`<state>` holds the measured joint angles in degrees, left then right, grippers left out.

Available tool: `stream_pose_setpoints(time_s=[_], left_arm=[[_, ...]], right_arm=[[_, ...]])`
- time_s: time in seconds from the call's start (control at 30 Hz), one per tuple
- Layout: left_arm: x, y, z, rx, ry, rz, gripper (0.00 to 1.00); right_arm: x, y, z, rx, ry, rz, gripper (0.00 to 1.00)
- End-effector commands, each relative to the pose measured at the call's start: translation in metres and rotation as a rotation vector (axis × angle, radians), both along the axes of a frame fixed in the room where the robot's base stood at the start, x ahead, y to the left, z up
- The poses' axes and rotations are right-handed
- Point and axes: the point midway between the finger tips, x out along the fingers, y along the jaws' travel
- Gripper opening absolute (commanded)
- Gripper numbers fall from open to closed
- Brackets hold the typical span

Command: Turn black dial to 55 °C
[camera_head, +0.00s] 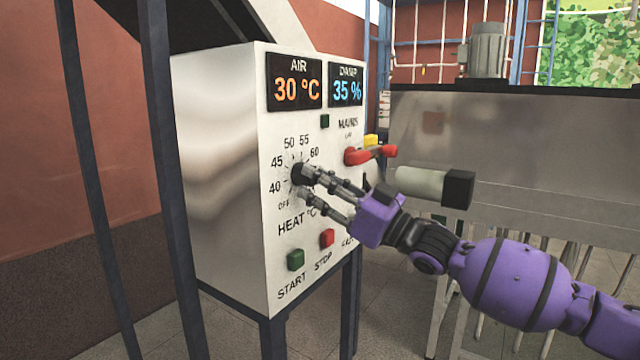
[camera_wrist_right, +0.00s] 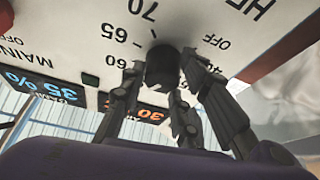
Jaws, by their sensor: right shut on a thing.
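The black dial (camera_head: 299,173) sits on the front of a white control box (camera_head: 215,170), ringed by marks from OFF and 40 through 45, 50, 55 and 60. My right gripper (camera_head: 306,184) reaches in from the right with its fingers around the dial. In the right wrist view the dial (camera_wrist_right: 162,66) is between the fingers of the gripper (camera_wrist_right: 165,85), shut on it. The dial's pointer cannot be made out, so its setting cannot be told. The air display (camera_head: 295,82) reads 30 °C. My left gripper is not in view.
A red mains handle (camera_head: 368,154) sticks out to the upper right of the dial. A green start button (camera_head: 296,260) and a red stop button (camera_head: 327,238) are below it. The damp display (camera_head: 346,86) reads 35 %. A steel machine (camera_head: 520,140) stands behind my right arm.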

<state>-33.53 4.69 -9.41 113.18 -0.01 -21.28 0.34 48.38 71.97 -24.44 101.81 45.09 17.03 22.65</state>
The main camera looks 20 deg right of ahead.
Motion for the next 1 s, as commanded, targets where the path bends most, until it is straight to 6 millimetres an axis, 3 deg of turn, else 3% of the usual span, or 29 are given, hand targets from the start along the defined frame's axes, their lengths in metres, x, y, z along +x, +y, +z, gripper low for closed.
stream_pose_setpoints(time_s=[0.2,0.5,0.53,0.6,1.0], left_arm=[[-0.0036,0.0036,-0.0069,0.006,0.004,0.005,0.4],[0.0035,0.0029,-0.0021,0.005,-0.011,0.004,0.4],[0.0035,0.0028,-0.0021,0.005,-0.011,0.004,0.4],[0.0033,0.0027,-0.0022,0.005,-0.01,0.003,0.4],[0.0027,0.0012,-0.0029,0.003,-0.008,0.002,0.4]], right_arm=[[0.0025,-0.0046,0.0065,-0.118,-0.103,-0.007,0.03],[0.0021,-0.0053,0.0104,-0.127,-0.114,-0.007,0.03],[0.0021,-0.0054,0.0106,-0.127,-0.114,-0.007,0.31],[0.0021,-0.0054,0.0109,-0.126,-0.115,-0.007,0.4],[0.0012,-0.0032,0.0071,-0.127,-0.11,-0.002,0.42]])
